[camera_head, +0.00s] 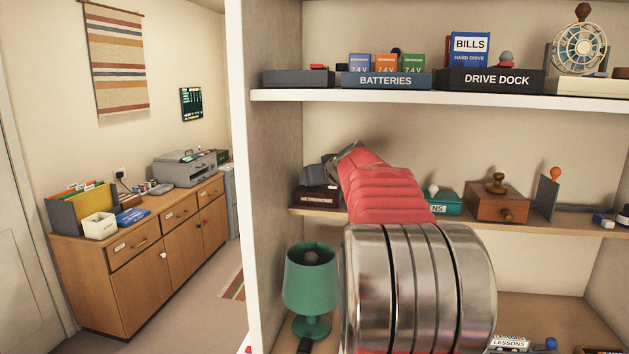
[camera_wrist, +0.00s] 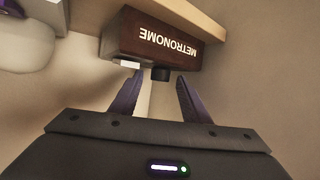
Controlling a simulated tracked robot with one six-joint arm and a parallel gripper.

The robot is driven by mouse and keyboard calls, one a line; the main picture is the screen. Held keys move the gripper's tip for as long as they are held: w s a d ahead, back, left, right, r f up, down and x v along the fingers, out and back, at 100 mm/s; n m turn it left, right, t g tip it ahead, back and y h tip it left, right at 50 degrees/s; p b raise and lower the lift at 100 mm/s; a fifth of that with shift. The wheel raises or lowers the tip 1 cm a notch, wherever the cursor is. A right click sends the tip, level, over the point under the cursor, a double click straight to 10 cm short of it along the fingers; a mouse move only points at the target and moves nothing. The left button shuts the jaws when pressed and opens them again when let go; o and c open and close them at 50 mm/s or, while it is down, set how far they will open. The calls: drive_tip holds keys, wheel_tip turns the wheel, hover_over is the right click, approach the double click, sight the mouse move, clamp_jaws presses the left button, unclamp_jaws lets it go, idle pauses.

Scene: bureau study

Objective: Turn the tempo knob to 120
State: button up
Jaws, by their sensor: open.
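The metronome (camera_wrist: 165,38) is a dark brown box with white METRONOME lettering, upside down in the wrist view. In the head view the metronome (camera_head: 318,198) sits at the left end of the middle shelf, partly covered by my gripper (camera_head: 326,170). A short black knob (camera_wrist: 161,74) sticks out from the box. A small white tab (camera_wrist: 127,64) is beside it. In the wrist view my gripper (camera_wrist: 157,92) is open, its two dark fingers spread either side of the knob, which appears just beyond the tips. No scale numbers are readable.
The shelf edge (camera_wrist: 190,15) runs close behind the metronome. A teal box (camera_head: 447,204) and a wooden box with a knob (camera_head: 497,203) stand to the right on the same shelf. A green lamp (camera_head: 311,279) stands below, and a white upright panel (camera_head: 238,180) bounds the left.

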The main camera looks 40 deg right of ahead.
drive_tip(key=shift+w+d+f, duration=0.1)
drive_tip(key=shift+w+f, duration=0.1)
drive_tip(key=shift+w, duration=0.2)
drive_tip(key=shift+c, duration=0.6)
drive_tip(key=c, duration=0.9)
